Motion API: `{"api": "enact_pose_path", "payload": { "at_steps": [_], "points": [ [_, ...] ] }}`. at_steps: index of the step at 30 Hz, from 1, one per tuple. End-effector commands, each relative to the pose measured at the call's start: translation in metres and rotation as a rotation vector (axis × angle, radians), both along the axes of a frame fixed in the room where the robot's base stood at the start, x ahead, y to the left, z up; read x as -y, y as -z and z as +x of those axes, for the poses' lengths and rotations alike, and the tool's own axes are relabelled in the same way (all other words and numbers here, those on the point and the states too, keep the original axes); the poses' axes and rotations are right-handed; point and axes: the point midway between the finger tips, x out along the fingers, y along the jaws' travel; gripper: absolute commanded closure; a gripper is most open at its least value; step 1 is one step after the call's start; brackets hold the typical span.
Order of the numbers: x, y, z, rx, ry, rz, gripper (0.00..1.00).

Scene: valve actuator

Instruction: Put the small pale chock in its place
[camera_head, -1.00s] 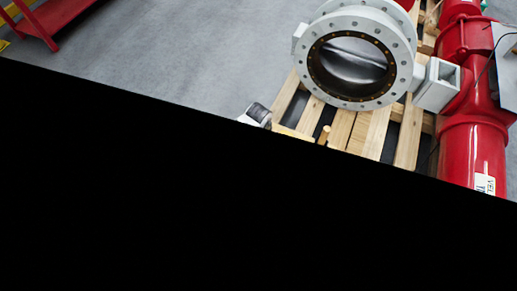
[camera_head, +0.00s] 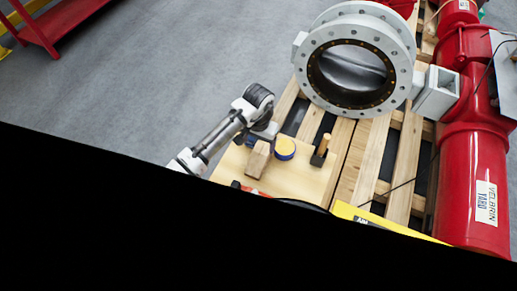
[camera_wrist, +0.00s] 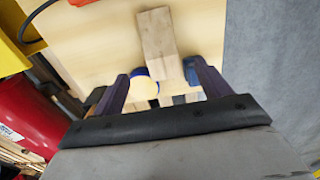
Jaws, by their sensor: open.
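A pale wooden block (camera_head: 259,160), which looks like the chock, lies on a light wooden board (camera_head: 300,183). The block also shows in the wrist view (camera_wrist: 157,38), long and tilted slightly, its near end reaching between my fingers. My gripper (camera_head: 266,132) is at the block's far end in the head view. In the wrist view my gripper (camera_wrist: 162,85) is open, with one dark finger on each side of the block's line. I cannot tell whether a finger touches it. The chock's place is not clearly identifiable.
A blue and yellow roll (camera_head: 285,148) lies close beside the block. A dark item with a wooden handle (camera_head: 322,150) stands to its right. A large flanged valve (camera_head: 352,72) and red actuator (camera_head: 474,160) stand behind and right. Black covers the lower head view.

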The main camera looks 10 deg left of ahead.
Motion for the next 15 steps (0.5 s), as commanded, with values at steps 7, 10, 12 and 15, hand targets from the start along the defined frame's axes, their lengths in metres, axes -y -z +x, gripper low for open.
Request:
{"api": "enact_pose_path", "payload": {
  "at_steps": [7, 10, 12, 15],
  "points": [
    [0.0005, -0.0134, -0.0002, 0.0, 0.001, 0.0, 0.24],
    [0.0005, -0.0134, -0.0002, 0.0, 0.001, 0.0, 0.24],
    [0.0003, -0.0128, -0.0005, 0.001, -0.001, -0.001, 0.24],
    [-0.0006, -0.0067, -0.004, 0.017, -0.018, -0.022, 0.24]
  ]
}}
